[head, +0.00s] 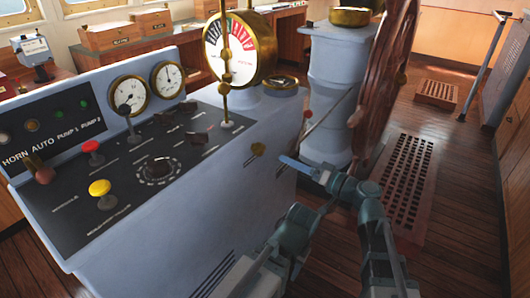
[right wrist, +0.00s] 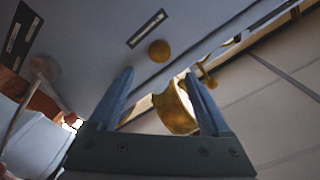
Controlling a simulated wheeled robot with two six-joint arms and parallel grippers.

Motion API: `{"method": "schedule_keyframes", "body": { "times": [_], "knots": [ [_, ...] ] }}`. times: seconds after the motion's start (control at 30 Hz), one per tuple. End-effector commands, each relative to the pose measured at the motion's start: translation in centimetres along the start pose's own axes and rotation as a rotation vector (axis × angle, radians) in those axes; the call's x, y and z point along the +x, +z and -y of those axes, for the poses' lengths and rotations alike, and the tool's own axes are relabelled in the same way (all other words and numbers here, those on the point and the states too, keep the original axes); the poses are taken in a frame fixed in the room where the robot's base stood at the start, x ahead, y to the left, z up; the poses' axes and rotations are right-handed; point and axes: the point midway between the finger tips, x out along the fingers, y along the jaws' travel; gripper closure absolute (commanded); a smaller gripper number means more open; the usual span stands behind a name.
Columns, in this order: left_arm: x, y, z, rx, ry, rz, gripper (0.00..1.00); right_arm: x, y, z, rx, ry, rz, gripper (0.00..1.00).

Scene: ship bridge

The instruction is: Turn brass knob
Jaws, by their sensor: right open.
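A small brass knob (head: 258,149) sits on the side face of the grey-blue console, near its right edge. In the right wrist view the round brass knob (right wrist: 159,50) shows beside a dark label plate (right wrist: 146,28), beyond the fingertips and roughly in line with the gap between them. My right gripper (head: 284,163) is just right of the knob in the head view, apart from it. Its two blue fingers (right wrist: 160,74) are spread with nothing between them. My left gripper is not in view.
The console top (head: 130,165) carries gauges, a yellow knob (head: 100,188), a red knob (head: 92,147) and a brass-rimmed telegraph dial (head: 240,48). A wooden ship's wheel (head: 385,80) and its grey pedestal (head: 332,95) stand close behind my right gripper. Wooden floor is open at the right.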

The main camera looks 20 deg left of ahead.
Motion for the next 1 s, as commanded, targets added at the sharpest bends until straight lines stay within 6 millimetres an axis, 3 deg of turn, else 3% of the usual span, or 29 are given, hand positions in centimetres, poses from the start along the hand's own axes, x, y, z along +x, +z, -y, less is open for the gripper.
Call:
{"method": "schedule_keyframes", "body": {
  "times": [0.2, 0.5, 1.0],
  "knots": [
    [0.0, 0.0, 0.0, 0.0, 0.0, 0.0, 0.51, 4.9, -0.1, -0.1, 0.0, -0.001, 0.002, 0.18],
    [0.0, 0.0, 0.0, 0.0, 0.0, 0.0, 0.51, 9.2, 0.0, -0.1, 0.0, -0.001, 0.002, 0.18],
    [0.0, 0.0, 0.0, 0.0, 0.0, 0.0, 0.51, 10.3, 0.0, 0.0, 0.0, 0.001, 0.0, 0.18]
  ]
}}
